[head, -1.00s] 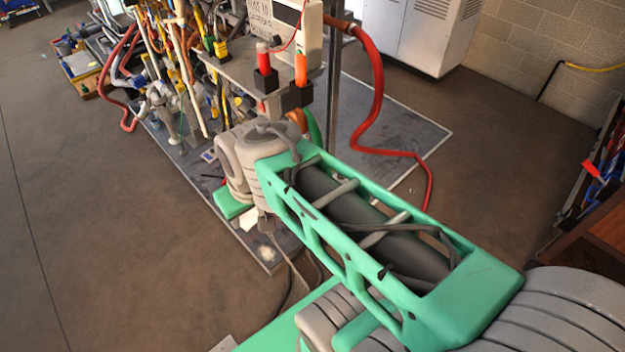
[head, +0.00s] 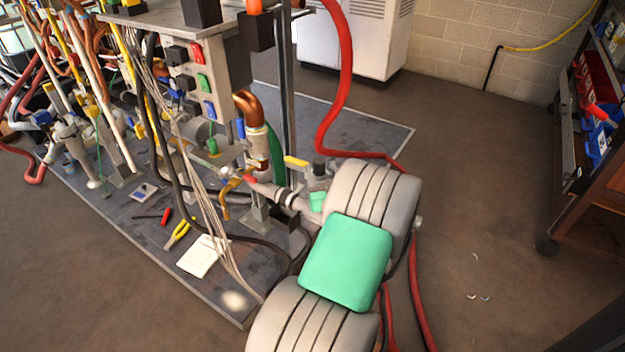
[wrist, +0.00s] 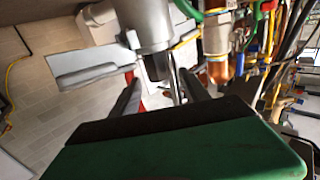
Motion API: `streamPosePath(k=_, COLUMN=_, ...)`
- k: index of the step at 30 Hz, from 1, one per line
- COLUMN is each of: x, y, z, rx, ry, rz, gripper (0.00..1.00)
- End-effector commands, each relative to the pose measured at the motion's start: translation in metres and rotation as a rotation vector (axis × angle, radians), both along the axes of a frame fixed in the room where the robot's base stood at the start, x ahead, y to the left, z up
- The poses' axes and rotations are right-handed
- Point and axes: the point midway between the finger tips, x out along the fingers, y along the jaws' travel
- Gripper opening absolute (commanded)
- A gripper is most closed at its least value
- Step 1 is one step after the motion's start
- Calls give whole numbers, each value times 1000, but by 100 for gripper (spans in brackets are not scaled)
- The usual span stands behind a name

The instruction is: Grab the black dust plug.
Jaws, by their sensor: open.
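In the wrist view, a short black plug (wrist: 157,66) sits on the end of a grey cylindrical fitting. It looks like the black dust plug. My gripper (wrist: 161,86) is open, with its two dark fingers pointing towards the plug, one on each side of it in the picture. I see no contact; the exact gap cannot be told. In the head view, a small dark cap (head: 319,166) shows just beyond my arm, beside a yellow-handled valve (head: 296,161); it is probably the same plug. My arm hides most of my gripper there.
A pipe rig with hoses stands on a grey base plate (head: 215,285) at left. A red hose (head: 345,80) loops behind my arm. A white cabinet (head: 360,35) stands at the back and a tool cart (head: 570,130) at right. Open floor lies between.

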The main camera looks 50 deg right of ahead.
Motion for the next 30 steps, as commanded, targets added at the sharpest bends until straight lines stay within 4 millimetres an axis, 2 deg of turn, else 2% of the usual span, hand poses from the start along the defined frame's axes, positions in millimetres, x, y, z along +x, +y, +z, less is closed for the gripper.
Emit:
streamPosePath(k=12, x=49, y=-43, z=-6, rx=-2, ry=2, rz=2, gripper=54)
streamPosePath(k=20, x=55, y=-49, z=-6, rx=-1, ry=1, rz=-1, gripper=54)
streamPosePath(k=30, x=55, y=-48, z=-6, rx=0, ry=1, rz=0, gripper=28)
